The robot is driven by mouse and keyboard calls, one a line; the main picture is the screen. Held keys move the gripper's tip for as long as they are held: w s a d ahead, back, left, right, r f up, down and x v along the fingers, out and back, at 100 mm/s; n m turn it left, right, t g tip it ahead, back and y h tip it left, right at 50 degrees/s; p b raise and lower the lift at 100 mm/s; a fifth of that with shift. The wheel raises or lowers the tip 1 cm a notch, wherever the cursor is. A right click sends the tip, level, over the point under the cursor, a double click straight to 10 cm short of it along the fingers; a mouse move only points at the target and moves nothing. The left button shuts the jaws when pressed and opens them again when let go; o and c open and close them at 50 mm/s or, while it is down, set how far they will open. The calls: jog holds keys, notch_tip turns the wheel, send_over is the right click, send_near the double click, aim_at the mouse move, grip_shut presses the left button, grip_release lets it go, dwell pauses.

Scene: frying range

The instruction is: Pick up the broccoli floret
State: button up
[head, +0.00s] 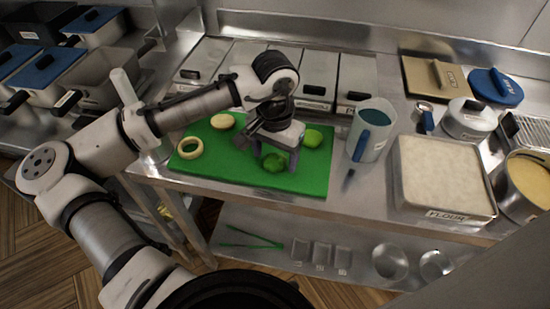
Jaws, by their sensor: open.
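A lumpy green piece that looks like the broccoli floret (274,164) lies on the green cutting board (222,172), near the board's front edge. My gripper (276,157) is open and points down over it, with one finger to its left and one to its right. I cannot tell whether either finger touches it. The gripper body hides the far side of the piece.
A lighter green item (312,138) lies just right of my gripper. A pale ring (189,148) and a pale round piece (222,121) lie left on the board. A blue-handled pitcher (371,132) and a flour tub (440,178) stand to the right. Lidded bins line the back.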

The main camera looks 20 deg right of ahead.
jog(key=c, duration=0.8)
jog(key=shift+c, duration=0.2)
jog(key=shift+r, duration=0.1)
